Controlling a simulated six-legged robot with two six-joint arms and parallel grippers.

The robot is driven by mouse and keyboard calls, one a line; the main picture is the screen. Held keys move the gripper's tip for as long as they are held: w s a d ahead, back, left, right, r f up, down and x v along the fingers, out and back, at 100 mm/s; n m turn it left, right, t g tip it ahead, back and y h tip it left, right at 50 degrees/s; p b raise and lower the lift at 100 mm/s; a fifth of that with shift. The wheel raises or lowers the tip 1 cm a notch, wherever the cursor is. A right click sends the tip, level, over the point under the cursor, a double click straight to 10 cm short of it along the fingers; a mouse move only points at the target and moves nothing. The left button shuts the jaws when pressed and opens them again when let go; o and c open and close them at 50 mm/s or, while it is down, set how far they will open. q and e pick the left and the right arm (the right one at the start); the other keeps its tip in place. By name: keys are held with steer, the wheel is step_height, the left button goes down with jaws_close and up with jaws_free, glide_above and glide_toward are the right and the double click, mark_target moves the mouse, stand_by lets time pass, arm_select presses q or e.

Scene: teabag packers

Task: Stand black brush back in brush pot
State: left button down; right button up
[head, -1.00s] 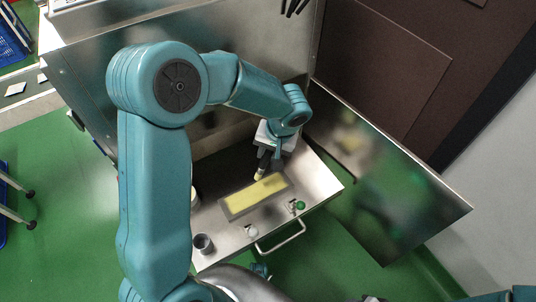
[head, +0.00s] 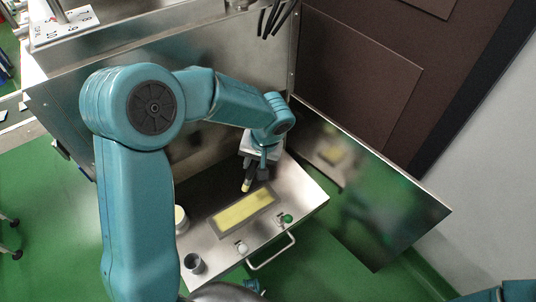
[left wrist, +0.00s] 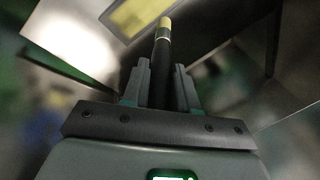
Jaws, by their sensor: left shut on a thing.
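The black brush (head: 249,179) has a dark body and a pale yellow end. My left gripper (head: 255,165) is shut on it. The brush hangs tilted, its yellow end pointing down just behind the yellow pad tray. In the left wrist view the brush (left wrist: 162,50) sticks out between the two fingers (left wrist: 161,72), yellow end outermost. A small grey open pot (head: 194,264), which looks like the brush pot, stands at the front left of the metal drawer top, apart from the brush. My right gripper is out of view.
The yellow pad tray (head: 246,211) lies mid-drawer. A white round container (head: 181,219) stands left, partly behind my arm. A white knob-like item (head: 242,248) and a green one (head: 287,218) sit near the front edge, above the handle (head: 272,252). A metal panel (head: 370,200) stands right.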

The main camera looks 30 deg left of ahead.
arm_select(q)
steer(key=w+d+r+m, duration=0.2)
steer(key=w+d+r, duration=0.2)
steer(key=d+r, duration=0.25)
step_height(320, 180, up, 11)
steer(key=s+d+m+t+p, duration=0.1)
steer(key=s+d+m+p, duration=0.1)
steer(key=p, duration=1.4)
steer(key=shift+s+d, duration=0.2)
steer(key=shift+s, duration=0.1)
